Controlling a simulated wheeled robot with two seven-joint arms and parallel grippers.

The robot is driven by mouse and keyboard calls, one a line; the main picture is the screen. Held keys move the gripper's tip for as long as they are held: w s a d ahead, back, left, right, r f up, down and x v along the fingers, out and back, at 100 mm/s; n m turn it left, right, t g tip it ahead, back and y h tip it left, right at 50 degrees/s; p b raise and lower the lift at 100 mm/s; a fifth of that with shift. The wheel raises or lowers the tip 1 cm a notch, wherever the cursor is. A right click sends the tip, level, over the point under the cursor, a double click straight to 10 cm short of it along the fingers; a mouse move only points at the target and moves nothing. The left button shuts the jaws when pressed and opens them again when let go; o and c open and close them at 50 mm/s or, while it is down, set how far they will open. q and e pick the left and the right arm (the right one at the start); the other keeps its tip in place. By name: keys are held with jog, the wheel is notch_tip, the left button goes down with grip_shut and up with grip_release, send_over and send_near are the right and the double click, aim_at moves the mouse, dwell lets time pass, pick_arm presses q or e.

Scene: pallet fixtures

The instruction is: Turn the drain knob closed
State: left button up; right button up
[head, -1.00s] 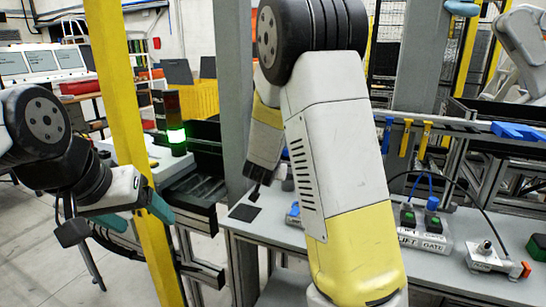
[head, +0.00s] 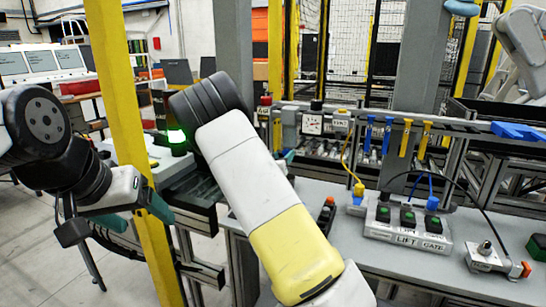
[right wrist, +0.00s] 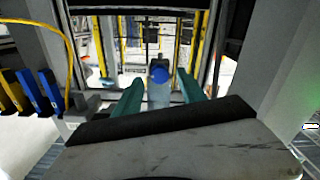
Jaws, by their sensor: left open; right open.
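In the right wrist view, a round blue knob (right wrist: 159,74) on a grey body shows beyond and between the teal fingers of my right gripper (right wrist: 163,92). The fingers are open, with a visible gap between them. I cannot read a label on this knob or tell whether it is the drain knob, nor its turn. In the head view, my right arm hides the right gripper's position. My left gripper (head: 132,214) is open and empty at the left, beside a yellow post and far from the panel.
A round gauge (head: 312,124) and small fittings sit on a rail behind the bench. A lift-gate button box (head: 407,226) and a metal toggle box (head: 487,257) stand on the grey bench. Blue and yellow hanging tools (head: 406,138) line the rail. A yellow post (head: 122,95) stands at left.

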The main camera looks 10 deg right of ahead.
jog(key=shift+w+d, duration=0.3)
jog(key=shift+w, duration=0.15)
jog(key=shift+c, duration=0.5)
grip_shut()
